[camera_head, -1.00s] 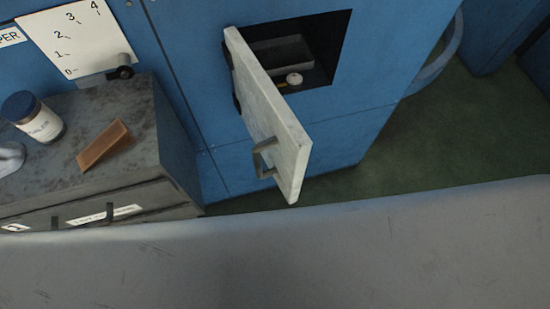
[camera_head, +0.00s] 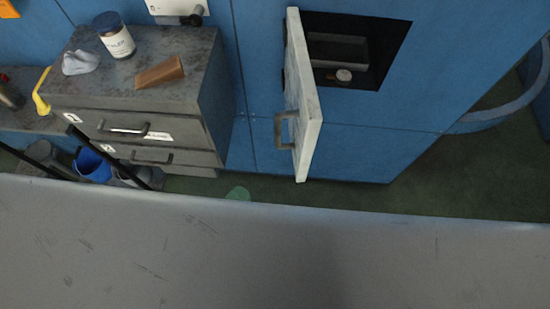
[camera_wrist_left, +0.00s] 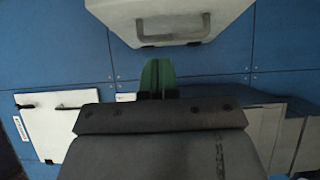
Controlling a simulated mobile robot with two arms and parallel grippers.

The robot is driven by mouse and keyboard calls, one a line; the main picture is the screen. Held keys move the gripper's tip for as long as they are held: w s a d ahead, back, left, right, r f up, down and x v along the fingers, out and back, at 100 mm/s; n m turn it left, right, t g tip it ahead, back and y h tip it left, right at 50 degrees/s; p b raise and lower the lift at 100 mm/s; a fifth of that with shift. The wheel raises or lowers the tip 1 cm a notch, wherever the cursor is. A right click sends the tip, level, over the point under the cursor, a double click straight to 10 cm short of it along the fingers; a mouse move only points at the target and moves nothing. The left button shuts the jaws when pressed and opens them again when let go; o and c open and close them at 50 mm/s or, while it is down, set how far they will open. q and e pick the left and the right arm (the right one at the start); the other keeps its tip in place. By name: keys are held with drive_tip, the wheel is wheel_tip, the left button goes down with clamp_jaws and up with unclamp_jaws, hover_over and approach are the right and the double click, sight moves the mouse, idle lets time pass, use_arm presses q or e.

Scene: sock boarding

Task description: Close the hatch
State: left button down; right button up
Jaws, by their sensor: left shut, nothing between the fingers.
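The hatch is a pale, speckled door (camera_head: 303,100) on the blue wall, hinged at its left side and standing wide open, seen nearly edge-on. Its grey handle (camera_head: 281,129) is on the left-facing side. The dark hatch opening (camera_head: 383,50) is uncovered to the right. In the left wrist view the door (camera_wrist_left: 115,10) and its handle (camera_wrist_left: 173,38) are at the top. My left gripper (camera_wrist_left: 157,72) has green fingers closed together, empty, apart from the handle. A pale green shape (camera_head: 238,193) low in the head view may be its fingertips. My right gripper is not seen.
A grey drawer cabinet (camera_head: 212,95) stands left of the hatch, with a jar (camera_head: 115,38), a brown wedge (camera_head: 160,72) and a grey lump (camera_head: 80,62) on top. A tray (camera_head: 338,48) and a small round item (camera_head: 344,75) are inside the opening. Green floor (camera_head: 460,180) is clear at right.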

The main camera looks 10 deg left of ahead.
use_arm(q)
drive_tip(key=p, duration=0.3)
approach(301, 149)
drive_tip(key=w, duration=0.5)
drive_tip(key=d, duration=0.1)
drive_tip(key=d+p, duration=0.1)
drive_tip(key=shift+w+d, duration=0.2)
drive_tip(key=shift+d, duration=0.55)
